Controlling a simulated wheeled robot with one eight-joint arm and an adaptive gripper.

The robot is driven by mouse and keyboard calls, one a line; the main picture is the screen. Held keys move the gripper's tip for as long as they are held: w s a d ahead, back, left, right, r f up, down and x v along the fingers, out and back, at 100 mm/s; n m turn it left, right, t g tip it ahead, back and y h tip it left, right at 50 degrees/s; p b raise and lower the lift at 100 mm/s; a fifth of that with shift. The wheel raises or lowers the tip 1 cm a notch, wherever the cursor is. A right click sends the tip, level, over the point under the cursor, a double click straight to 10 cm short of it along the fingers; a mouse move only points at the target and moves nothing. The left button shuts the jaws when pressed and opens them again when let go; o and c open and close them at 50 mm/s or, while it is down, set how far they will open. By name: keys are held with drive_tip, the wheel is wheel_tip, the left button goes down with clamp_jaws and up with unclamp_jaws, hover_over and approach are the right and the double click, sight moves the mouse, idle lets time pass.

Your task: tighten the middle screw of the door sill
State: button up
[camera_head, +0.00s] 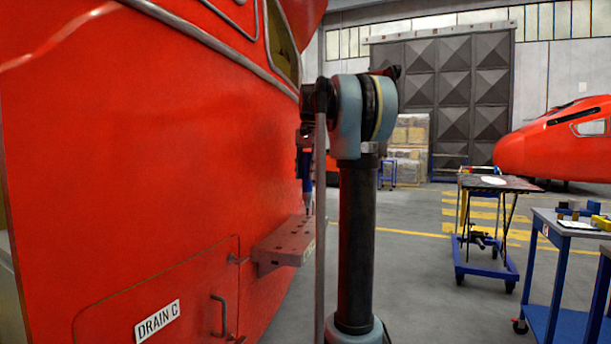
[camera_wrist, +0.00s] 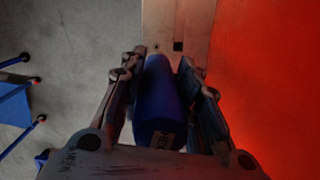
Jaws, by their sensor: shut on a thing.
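The door sill (camera_head: 287,244) is a reddish ledge sticking out from the red nosecone's side, with several dark spots on its top. My gripper (camera_head: 305,152) is above it, fingers pointing down, shut on a blue screwdriver (camera_head: 307,190). The screwdriver is upright, its lower end at the sill's top near the far end; I cannot tell whether it touches. In the wrist view, the blue handle (camera_wrist: 160,98) is between both fingers of my gripper (camera_wrist: 162,85). The sill (camera_wrist: 185,14) runs below with a dark square spot. The screwdriver's tip is hidden there, and I cannot tell which screw it meets.
The red nosecone (camera_head: 140,150) fills the left side, with a "DRAIN C" hatch (camera_head: 165,305) and handle below. A dark-topped trolley (camera_head: 500,183) and a blue cart (camera_head: 575,222) stand at the right. Grey floor between them is free.

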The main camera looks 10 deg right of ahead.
sight(306, 191)
drive_tip(key=shift+f, duration=0.1)
drive_tip(key=shift+f, duration=2.75)
drive_tip(key=shift+s+f, duration=0.1)
drive_tip(key=shift+f, duration=0.55)
idle(1.8)
